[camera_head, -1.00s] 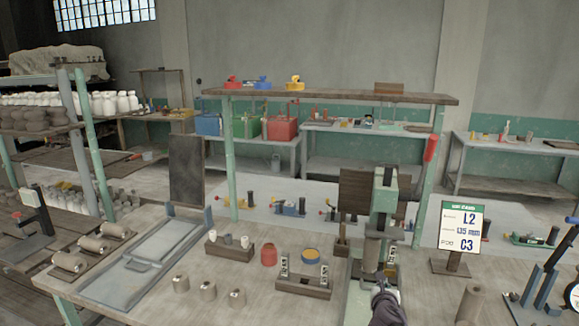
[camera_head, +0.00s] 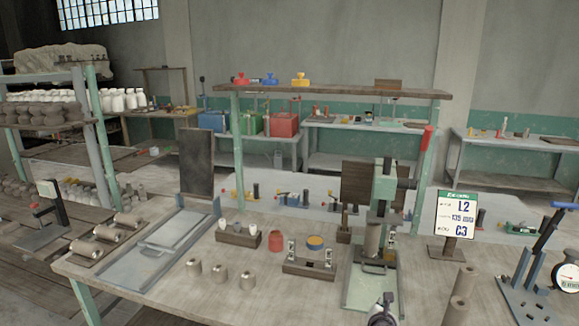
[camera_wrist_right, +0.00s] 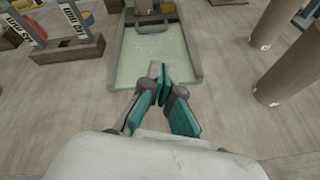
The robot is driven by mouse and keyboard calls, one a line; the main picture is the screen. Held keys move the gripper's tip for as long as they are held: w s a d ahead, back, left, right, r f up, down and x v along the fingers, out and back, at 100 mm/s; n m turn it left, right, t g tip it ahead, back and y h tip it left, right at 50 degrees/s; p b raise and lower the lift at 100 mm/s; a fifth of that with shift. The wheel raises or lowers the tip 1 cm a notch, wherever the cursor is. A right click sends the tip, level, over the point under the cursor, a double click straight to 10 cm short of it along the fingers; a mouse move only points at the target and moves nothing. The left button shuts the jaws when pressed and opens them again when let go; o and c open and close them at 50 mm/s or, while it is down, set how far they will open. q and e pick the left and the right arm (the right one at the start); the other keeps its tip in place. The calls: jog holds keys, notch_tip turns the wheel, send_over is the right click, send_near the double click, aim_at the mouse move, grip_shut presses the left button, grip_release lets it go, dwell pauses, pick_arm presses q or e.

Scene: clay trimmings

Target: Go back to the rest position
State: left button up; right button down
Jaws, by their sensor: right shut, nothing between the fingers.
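My right gripper (camera_head: 387,298) shows at the bottom edge of the head view, in front of the green press (camera_head: 384,190). In the right wrist view its two teal-padded fingers (camera_wrist_right: 160,72) meet at the tips with nothing between them. They are over the near end of the press's pale green base plate (camera_wrist_right: 150,76), apart from the clay cylinders. A clay cylinder (camera_head: 371,238) stands on the press. My left gripper is not in view.
A card stand (camera_head: 456,216) is right of the press.

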jog(key=s+a+f+m+g+y, duration=0.1)
jog(key=s+a+f+m+g, duration=0.15)
jog(key=s+m, duration=0.65)
jog(key=s+a+f+m+g, duration=0.1)
jog(key=s+f+m+g, duration=0.3)
jog(key=s, duration=1)
jog(key=s+a+r+m+g+y, duration=0.1)
jog(key=s+r+m+y, duration=0.15)
jog(key=s+m, duration=0.7)
jog(key=s+a+r+m+g+y, duration=0.1)
jog(key=s+r+m+g, duration=0.2)
jog(key=s, duration=1.1)
notch_tip(320, 180, down, 34)
jog(key=s+b, duration=0.3)
jog(key=b, duration=0.3)
pick_arm(q)
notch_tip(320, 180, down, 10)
jog(key=b, duration=0.4)
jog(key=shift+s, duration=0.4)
pick_arm(e)
jog(key=s+d+f+g, duration=0.1)
jog(key=s+d+f, duration=0.1)
jog(key=s+f, duration=1.3)
notch_tip(320, 180, down, 3)
jog(key=shift+s+d, duration=0.35)
jog(key=shift+d, duration=0.05)
